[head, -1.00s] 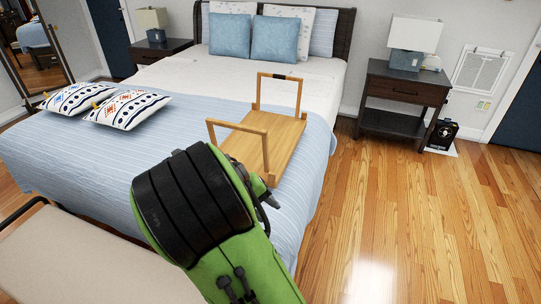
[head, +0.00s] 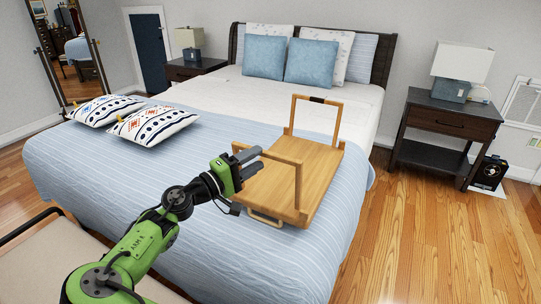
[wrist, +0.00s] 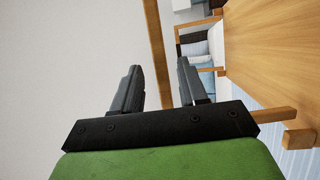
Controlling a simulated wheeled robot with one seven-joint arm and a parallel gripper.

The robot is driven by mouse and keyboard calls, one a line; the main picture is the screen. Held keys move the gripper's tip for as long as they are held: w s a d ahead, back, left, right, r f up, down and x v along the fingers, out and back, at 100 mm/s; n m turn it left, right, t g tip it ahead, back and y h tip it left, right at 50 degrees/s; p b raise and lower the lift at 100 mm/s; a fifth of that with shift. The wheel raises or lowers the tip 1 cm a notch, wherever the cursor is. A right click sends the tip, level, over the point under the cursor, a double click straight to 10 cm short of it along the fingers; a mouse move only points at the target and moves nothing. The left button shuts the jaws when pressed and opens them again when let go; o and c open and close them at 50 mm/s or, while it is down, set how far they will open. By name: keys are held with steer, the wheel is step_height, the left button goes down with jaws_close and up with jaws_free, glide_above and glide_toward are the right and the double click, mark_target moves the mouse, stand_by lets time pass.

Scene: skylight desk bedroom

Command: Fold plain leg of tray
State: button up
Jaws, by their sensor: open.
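The wooden tray (head: 290,185) lies on the bed with two leg frames standing up from it. The near, plain leg (head: 271,155) is bare wood. The far leg (head: 317,98) has a dark mark on its top bar. My gripper (head: 261,157) is open and empty, at the left of the plain leg, close to its top bar. In the wrist view, my gripper (wrist: 160,75) points toward a wooden bar of the plain leg (wrist: 154,45), which runs between the fingers' lines of sight. The tray board (wrist: 275,50) fills the right side. Contact cannot be told.
The bed (head: 180,200) has a blue striped cover, with two patterned pillows (head: 152,124) at the left and blue pillows (head: 311,63) at the head. A nightstand (head: 440,125) stands to the right. A bench (head: 60,255) is at the near left.

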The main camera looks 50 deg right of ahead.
mark_target(263, 155)
steer(key=d, duration=0.6)
steer(key=shift+s+r+b, duration=0.3)
steer(key=shift+s+b, duration=0.05)
steer(key=shift+b, duration=0.05)
jaws_close()
